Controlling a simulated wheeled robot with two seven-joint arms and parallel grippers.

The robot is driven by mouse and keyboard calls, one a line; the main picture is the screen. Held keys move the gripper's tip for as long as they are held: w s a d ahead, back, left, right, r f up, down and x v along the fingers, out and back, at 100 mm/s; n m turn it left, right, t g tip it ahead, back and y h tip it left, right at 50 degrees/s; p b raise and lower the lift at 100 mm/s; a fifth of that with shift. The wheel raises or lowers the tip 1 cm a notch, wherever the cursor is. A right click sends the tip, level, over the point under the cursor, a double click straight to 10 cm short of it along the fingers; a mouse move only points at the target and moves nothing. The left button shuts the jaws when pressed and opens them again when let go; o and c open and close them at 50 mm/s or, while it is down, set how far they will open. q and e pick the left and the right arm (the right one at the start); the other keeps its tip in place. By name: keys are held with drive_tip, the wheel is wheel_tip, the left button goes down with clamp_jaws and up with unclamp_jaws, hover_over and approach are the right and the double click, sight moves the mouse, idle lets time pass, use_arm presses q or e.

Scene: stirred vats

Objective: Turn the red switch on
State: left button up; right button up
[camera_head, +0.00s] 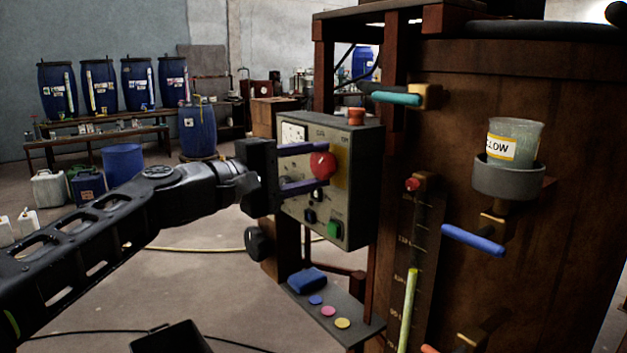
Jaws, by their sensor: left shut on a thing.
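The red switch (322,165) is a round red knob on the front of a grey control box (358,190). My left gripper (318,167) reaches in from the left. Its two purple-edged fingers lie above and below the red knob, and it is shut on it. The fingers hide part of the box face. A green button (334,229) and a small dark blue switch (309,215) sit below the knob. A white dial (293,133) is at the upper left of the box. My right gripper is not in view.
A large brown vat (560,250) fills the right side, with a teal handle (397,98), a blue handle (474,240) and a beaker (514,142) in a holder. A shelf (362,334) with coloured discs juts out below the box. Blue barrels (140,84) stand far back.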

use_arm(q)
drive_tip(key=shift+m, duration=0.4)
drive_tip(key=o, duration=1.4)
drive_tip(key=shift+s+a+b, duration=0.35)
drive_tip(key=shift+a, duration=0.15)
drive_tip(key=b+v, duration=0.1)
drive_tip(key=v, duration=0.5)
drive_tip(key=shift+s+a, duration=0.2)
